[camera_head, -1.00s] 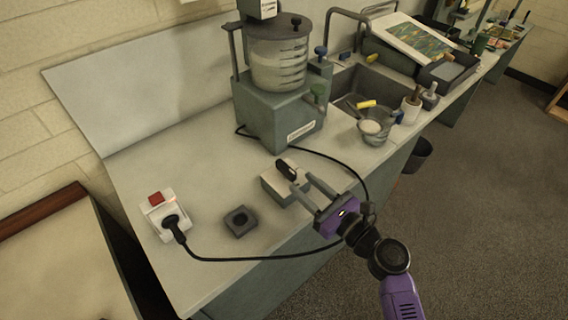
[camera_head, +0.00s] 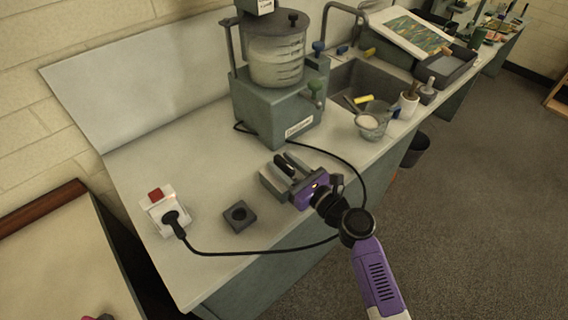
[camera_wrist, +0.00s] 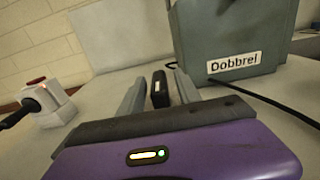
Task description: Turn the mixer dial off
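The mixer dial is a black bar-shaped knob (camera_head: 284,166) on a small grey box (camera_head: 270,181) on the counter. It also shows upright in the wrist view (camera_wrist: 160,88). My gripper (camera_head: 282,172) is open, with one finger on each side of the knob. In the wrist view, a gap shows between the knob and the left finger (camera_wrist: 132,100); the right finger (camera_wrist: 185,88) is closer to it. I cannot tell if either touches. The mixer (camera_head: 277,108) stands behind, a green-grey base with a clear lidded vessel.
A white socket box (camera_head: 163,212) with a red switch and black plug sits at the left. A dark square block (camera_head: 239,216) lies between. A black cable (camera_head: 262,252) loops around my gripper.

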